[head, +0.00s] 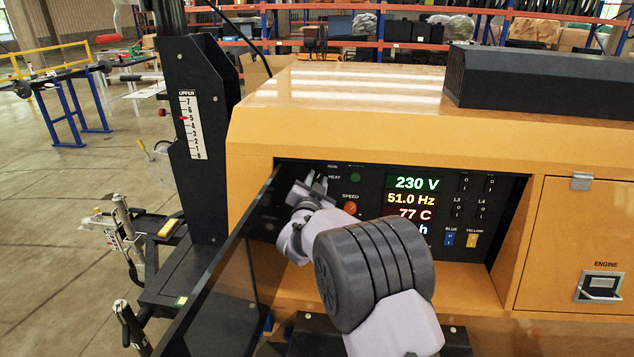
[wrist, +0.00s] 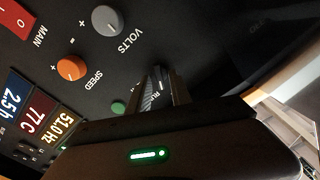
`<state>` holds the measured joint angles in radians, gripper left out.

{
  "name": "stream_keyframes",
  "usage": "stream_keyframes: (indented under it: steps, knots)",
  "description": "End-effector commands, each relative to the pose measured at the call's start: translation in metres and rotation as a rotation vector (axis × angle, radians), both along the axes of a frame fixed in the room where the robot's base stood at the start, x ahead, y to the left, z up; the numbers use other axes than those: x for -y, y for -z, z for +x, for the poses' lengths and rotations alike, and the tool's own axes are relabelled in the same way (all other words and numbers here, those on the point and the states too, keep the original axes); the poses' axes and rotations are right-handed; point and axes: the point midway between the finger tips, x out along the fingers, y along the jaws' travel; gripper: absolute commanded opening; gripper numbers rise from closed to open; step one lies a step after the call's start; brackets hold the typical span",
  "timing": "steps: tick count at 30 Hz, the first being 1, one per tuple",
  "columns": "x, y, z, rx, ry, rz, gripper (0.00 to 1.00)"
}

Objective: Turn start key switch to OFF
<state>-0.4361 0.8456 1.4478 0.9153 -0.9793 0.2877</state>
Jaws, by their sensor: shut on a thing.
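The start key switch (wrist: 158,75) is on the black control panel, small and grey, between my fingertips in the wrist view. My gripper (wrist: 161,88) is shut on it. In the head view my gripper (head: 318,182) reaches the panel's upper left, below the RUN and HEAT labels. There the fingers and wrist hide most of the switch. The fingers also cover part of its lettering in the wrist view, so its exact setting cannot be told.
The open panel door (head: 225,270) stands close along my arm's left side. Near the switch are a green button (wrist: 118,108), the orange speed knob (wrist: 71,67) and the grey volts knob (wrist: 107,20). The display (head: 413,200) reads 230 V, 51.0 Hz and 77 C.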

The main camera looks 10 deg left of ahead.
Motion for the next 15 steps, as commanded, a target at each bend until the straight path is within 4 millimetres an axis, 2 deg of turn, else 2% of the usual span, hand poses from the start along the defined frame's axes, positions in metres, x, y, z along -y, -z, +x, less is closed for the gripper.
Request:
stream_keyframes:
  steps: [15]
  knots:
    - [-0.0019, -0.0005, -0.0001, -0.015, 0.000, -0.386, 0.00]
